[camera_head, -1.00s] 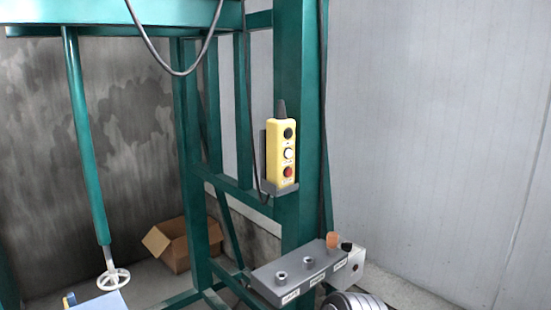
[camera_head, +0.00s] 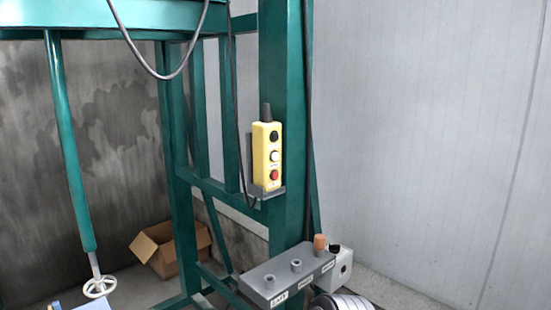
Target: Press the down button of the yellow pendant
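The yellow pendant (camera_head: 267,158) stands upright in a grey holder (camera_head: 266,193) on a green post. Its face carries a black button (camera_head: 274,136) at the top, a white button (camera_head: 274,156) in the middle and a red button (camera_head: 274,175) at the bottom. The labels beside the buttons are too small to read.
A grey control box (camera_head: 287,276) with knobs sits low in front of the post. A green frame (camera_head: 285,100) fills the middle. A cable (camera_head: 170,76) hangs at the top. A cardboard box (camera_head: 165,247) and a white handwheel (camera_head: 99,287) are lower left. Open floor space is limited.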

